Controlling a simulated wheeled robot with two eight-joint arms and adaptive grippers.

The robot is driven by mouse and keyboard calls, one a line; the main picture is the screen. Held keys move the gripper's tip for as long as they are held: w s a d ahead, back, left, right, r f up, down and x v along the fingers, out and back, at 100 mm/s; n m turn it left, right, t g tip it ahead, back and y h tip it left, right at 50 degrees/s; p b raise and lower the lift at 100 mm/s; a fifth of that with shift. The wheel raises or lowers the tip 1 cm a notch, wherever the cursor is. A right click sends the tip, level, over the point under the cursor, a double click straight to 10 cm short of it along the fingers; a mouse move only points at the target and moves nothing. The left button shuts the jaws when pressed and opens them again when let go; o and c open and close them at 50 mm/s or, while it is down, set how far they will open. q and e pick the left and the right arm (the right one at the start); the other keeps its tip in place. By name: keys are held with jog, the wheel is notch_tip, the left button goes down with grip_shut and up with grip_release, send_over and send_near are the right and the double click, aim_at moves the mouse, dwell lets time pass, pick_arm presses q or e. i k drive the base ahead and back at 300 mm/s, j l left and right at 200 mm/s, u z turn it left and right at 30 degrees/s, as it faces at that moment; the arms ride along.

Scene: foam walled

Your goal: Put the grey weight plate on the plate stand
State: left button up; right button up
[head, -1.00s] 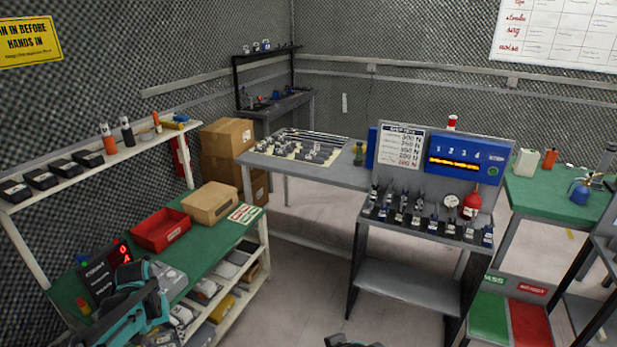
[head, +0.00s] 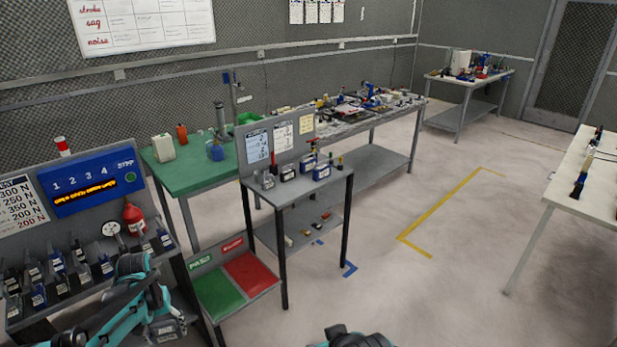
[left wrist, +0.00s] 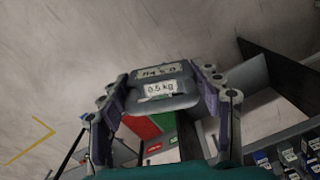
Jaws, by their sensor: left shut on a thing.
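My left gripper (head: 166,322) is low at the left of the head view, in front of the blue-panelled test bench. It is shut on the grey weight plate (left wrist: 160,88), a grey piece with a white "0.5 kg" label; the left wrist view shows it between both fingers (left wrist: 162,95). In the head view the plate (head: 168,333) is partly covered by the gripper. It is held in the air, left of the green and red trays. I cannot pick out the plate stand for sure. At the bottom edge only a teal and black part of my right arm shows, with no fingers visible.
The test bench (head: 92,195) holds several small gauges at left. A low stand has a green tray (head: 218,292) and a red tray (head: 250,272). A grey shelf table (head: 300,187) stands behind it. Open floor (head: 440,290) lies to the right, with a white table (head: 575,185).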

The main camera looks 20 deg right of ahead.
aim_at(283, 197)
jog(key=i+l+z, duration=0.1)
jog(key=i+z, duration=0.4)
jog(key=i+j+z, duration=0.1)
jog(key=i+z, duration=0.4)
jog(key=i+j+z, duration=0.25)
jog(key=i+z, duration=0.25)
